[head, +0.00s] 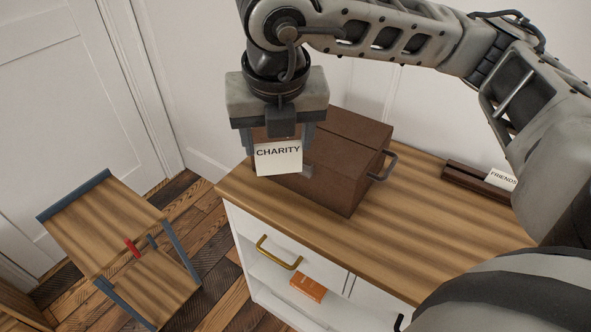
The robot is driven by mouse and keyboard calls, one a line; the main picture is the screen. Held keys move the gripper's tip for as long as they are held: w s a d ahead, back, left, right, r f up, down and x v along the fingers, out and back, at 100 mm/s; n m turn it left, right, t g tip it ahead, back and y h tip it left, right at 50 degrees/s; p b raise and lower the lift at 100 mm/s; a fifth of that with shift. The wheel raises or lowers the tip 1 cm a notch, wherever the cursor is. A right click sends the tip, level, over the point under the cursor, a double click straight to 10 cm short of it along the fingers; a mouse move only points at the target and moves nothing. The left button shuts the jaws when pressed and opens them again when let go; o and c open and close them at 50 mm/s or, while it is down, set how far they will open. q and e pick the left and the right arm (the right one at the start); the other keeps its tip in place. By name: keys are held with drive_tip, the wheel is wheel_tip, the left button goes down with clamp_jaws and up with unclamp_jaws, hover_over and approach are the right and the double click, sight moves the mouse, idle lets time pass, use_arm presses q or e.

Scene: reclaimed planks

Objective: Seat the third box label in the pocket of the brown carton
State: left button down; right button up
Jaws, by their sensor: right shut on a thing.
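A white label reading CHARITY (279,160) is held upright in my right gripper (279,141), whose fingers are shut on it. The brown carton (345,148) stands closed on the wooden top of the white cabinet, with a dark handle on its right side. The label hangs in front of the carton's left part in the picture and covers some of its face. I cannot tell whether the label touches the carton. The carton's pocket is mostly hidden; a small grey piece (307,171) shows just right of the label. My left gripper is not in view.
A dark brown holder (462,178) with a FRIENDS label (503,179) lies on the cabinet top (413,233) at the right. The top is bare between carton and holder. An orange box (309,287) sits in the cabinet. A wooden rack (98,222) stands at left.

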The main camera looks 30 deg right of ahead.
drive_tip(key=m, duration=0.2)
drive_tip(key=m+h, duration=0.1)
drive_tip(key=m, duration=0.1)
drive_tip(key=m+g, duration=0.1)
drive_tip(key=m, duration=0.1)
drive_tip(key=shift+s+d+r+m, duration=0.15)
drive_tip(key=shift+s+r+m, duration=0.05)
drive_tip(key=shift+r+m, duration=0.1)
drive_tip(key=shift+d+m+g+h+b, duration=0.1)
drive_tip(key=shift+m+g+h+b, duration=0.2)
drive_tip(key=shift+m, duration=0.5)
drive_tip(key=b, duration=0.3)
approach(319, 152)
drive_tip(key=w+a+f, duration=0.2)
drive_tip(key=a, duration=0.1)
drive_tip(key=p+x, duration=0.1)
drive_tip(key=x, duration=0.2)
drive_tip(key=shift+w+a+f, duration=0.1)
drive_tip(key=shift+w+a, duration=0.05)
drive_tip(key=shift+w, duration=0.05)
drive_tip(key=shift+f, duration=0.5)
drive_tip(key=o, duration=0.9)
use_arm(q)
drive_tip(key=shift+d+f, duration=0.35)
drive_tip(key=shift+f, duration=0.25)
use_arm(e)
drive_tip(key=shift+o, duration=0.2)
drive_tip(key=shift+r, duration=0.1)
